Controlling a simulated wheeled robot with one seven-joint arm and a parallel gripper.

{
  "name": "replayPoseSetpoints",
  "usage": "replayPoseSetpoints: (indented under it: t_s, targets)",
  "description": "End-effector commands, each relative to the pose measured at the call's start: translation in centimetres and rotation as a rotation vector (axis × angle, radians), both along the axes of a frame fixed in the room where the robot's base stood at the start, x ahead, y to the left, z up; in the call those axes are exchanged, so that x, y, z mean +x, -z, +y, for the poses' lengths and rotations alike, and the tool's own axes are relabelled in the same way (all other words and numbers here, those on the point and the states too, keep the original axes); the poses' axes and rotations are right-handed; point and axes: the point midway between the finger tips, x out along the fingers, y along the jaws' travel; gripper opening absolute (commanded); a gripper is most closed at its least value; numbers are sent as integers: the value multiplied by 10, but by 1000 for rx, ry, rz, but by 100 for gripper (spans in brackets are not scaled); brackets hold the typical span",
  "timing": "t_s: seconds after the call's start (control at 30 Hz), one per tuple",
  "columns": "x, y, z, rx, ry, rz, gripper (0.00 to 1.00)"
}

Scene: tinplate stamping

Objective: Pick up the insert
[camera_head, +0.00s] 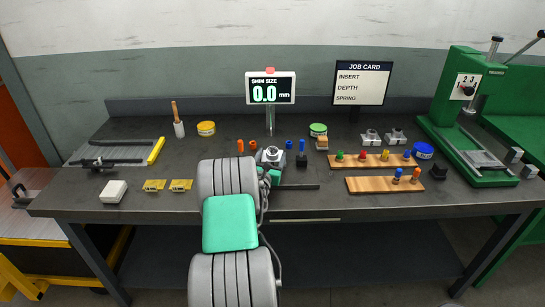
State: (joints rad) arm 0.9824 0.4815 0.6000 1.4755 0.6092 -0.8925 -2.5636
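No part is labelled as the insert, so I cannot tell which one it is. Two grey metal blocks with round tops, the left one (370,137) and the right one (396,137), stand behind the wooden racks. Small coloured pegs stand in the back rack (345,161) and front rack (365,185). My arm rises through the middle of the picture. Its gripper end is mostly hidden behind my own links near the grey piece, and its fingers cannot be made out.
The job card (361,83) reads insert, depth and spring, with no values legible. A green press (468,115) stands at the right. A white box (114,191) and yellow pieces (167,185) lie front left.

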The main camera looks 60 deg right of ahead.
Motion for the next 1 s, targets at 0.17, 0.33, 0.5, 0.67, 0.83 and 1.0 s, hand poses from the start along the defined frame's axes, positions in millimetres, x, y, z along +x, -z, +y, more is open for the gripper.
replayPoseSetpoints:
  t_s: [0.17, 0.33, 0.5, 0.67, 0.83, 1.0]
  targets:
    - [0, 0, 0, 0, 0, 0, 53]
    - [0, 0, 0, 0, 0, -1, 39]
    - [0, 0, 0, 1, 0, -1, 25]
    - [0, 0, 1, 1, 0, -1, 12]
    - [0, 0, 1, 1, 0, -1, 0]
    - [0, 0, 1, 1, 0, -1, 0]
